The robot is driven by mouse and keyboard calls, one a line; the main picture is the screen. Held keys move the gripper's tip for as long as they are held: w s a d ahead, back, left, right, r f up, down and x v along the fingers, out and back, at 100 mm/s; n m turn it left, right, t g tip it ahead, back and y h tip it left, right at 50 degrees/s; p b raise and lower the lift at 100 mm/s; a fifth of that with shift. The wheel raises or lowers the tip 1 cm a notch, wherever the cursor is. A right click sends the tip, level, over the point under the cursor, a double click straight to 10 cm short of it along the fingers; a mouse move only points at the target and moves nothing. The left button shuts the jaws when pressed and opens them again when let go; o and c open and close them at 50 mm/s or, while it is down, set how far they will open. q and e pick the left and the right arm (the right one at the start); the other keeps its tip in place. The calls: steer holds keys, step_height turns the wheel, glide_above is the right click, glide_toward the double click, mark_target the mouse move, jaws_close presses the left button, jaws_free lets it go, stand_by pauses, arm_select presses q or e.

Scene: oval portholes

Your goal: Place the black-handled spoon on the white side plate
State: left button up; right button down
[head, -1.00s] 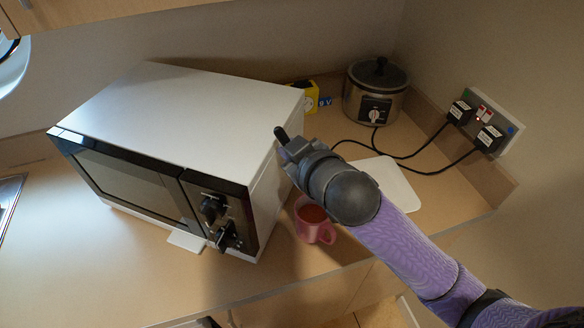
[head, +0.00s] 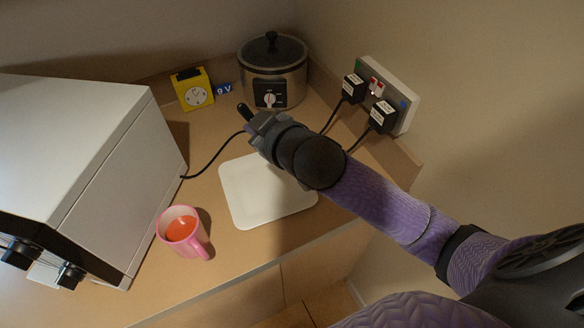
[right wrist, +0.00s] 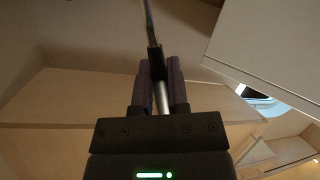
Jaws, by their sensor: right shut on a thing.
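The white side plate (head: 262,198) is a flat square with rounded corners, bare where it shows, on the counter in the head view. My right forearm and wrist cover its upper right part. My right gripper (head: 250,117) is above and beyond the plate's far edge in that view. In the right wrist view, my right gripper (right wrist: 159,75) is shut on a thin thing with a black part and shiny metal, seemingly the black-handled spoon (right wrist: 149,22). Its bowl cannot be made out. My left gripper is not in view.
A pink mug (head: 197,246) with orange-red contents stands left of the plate. A white microwave (head: 75,130) fills the left. Black plugs (head: 381,117) and cables are at the right wall.

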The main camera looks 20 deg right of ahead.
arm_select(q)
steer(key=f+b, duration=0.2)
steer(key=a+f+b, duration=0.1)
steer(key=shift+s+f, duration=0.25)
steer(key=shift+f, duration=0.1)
arm_select(e)
step_height(320, 180, down, 10)
steer(key=shift+a, duration=0.35)
steer(key=c, duration=0.6)
jaws_free()
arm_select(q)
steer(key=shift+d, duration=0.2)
arm_select(e)
steer(key=shift+r, duration=0.1)
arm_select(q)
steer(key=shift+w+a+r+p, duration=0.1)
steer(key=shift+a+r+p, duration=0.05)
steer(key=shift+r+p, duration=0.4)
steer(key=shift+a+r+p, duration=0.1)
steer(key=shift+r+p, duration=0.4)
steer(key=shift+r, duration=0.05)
arm_select(e)
steer(key=v, duration=1.2)
steer(key=shift+r, duration=0.1)
